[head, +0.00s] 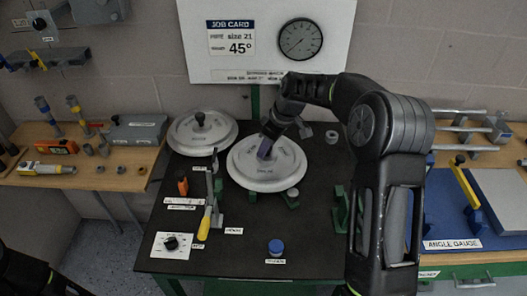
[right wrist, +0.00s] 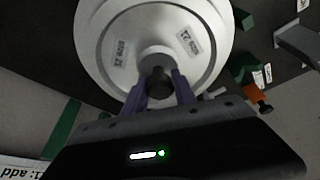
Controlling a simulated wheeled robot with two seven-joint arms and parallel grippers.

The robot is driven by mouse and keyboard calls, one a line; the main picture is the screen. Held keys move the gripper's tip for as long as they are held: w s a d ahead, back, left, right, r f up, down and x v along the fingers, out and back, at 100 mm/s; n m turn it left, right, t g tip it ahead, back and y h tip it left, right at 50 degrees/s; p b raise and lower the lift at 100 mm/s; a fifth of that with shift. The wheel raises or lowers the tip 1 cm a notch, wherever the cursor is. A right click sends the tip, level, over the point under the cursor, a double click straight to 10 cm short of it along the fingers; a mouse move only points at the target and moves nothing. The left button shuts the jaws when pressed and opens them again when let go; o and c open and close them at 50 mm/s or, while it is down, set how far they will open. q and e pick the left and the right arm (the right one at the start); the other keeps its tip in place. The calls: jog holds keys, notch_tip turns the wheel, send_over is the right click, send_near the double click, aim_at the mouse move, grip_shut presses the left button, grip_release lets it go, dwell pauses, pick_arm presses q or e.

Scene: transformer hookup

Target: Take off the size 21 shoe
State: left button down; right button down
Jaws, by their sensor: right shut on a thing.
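The size 21 shoe is a round, pale grey disc (head: 250,181) near the middle of the black bench top. It fills the upper part of the right wrist view (right wrist: 105,45), where its rim labels seem to read size 21. My right gripper (head: 265,150) comes down over its centre. Its purple fingers (right wrist: 159,88) are closed on the dark centre knob (right wrist: 157,80). I cannot tell whether the disc is seated or slightly raised. My left gripper is not in view; only a dark part of my arm shows at the lower left.
A second pale disc with a black knob (head: 188,140) lies at the back left. A yellow-handled lever (head: 205,222), an orange-topped part (head: 182,186), a dial plate (head: 172,245) and a blue knob (head: 275,246) stand nearby. A job card board (head: 230,60) stands behind. The bench's front middle is mostly clear.

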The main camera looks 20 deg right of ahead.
jog(key=shift+s+d+r, duration=0.1)
jog(key=shift+d+r, duration=0.05)
jog(key=shift+r, duration=0.25)
jog(key=c, duration=1.2)
grip_release()
jog(key=shift+r, duration=0.1)
jog(key=shift+o, duration=1.4)
jog(key=shift+r+p, duration=1.65)
jog(key=shift+r, duration=0.85)
